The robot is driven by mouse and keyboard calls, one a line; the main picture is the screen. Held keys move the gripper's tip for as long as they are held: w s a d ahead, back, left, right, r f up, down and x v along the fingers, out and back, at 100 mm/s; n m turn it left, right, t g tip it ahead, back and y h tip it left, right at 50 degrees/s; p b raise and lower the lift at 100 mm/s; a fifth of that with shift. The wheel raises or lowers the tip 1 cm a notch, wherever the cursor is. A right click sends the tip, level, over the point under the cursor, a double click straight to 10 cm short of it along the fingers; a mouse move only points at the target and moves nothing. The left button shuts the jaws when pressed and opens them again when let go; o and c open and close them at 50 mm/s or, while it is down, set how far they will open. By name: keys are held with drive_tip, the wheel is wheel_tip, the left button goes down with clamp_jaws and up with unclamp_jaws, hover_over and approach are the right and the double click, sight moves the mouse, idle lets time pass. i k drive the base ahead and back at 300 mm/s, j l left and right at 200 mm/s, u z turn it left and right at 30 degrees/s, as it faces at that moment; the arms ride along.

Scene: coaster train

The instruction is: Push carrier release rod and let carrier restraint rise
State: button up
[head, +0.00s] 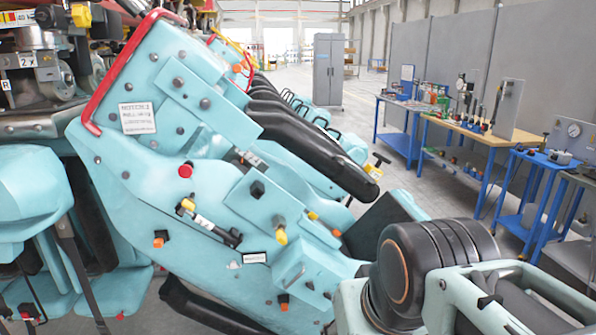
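A light-blue coaster carrier (150,190) fills the left and middle of the head view. A black padded restraint bar (315,150) slopes down to the right from its upper body; other similar dark bars lie behind it. A short black rod with yellow parts (212,225) lies on the carrier's side plate. A black T-shaped handle with a yellow collar (376,166) shows at the bar's lower end. I cannot tell which part is the release rod. My arm enters at the lower right, in front of the carrier's lower end; my gripper is not in view.
A red-edged seat shell (105,75) and wheel gear (45,70) stand at the left. Blue-legged workbenches (455,128) with tools, a blue trolley (535,185) and a grey cabinet (328,68) stand at the right and back. Open floor (420,190) lies between carrier and benches.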

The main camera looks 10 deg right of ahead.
sight(185, 170)
drive_tip(key=l+u, duration=0.1)
drive_tip(key=l, duration=0.35)
drive_tip(key=k+l+u, duration=0.1)
drive_tip(key=l, duration=0.3)
drive_tip(key=k+l+u, duration=0.1)
drive_tip(key=l, duration=0.35)
drive_tip(key=k+l+u, duration=0.1)
drive_tip(key=l, duration=0.3)
drive_tip(key=k+l+u, duration=0.1)
drive_tip(key=l, duration=0.3)
drive_tip(key=i+j+u, duration=0.15)
drive_tip(key=i+j, duration=1.2)
drive_tip(key=i, duration=0.1)
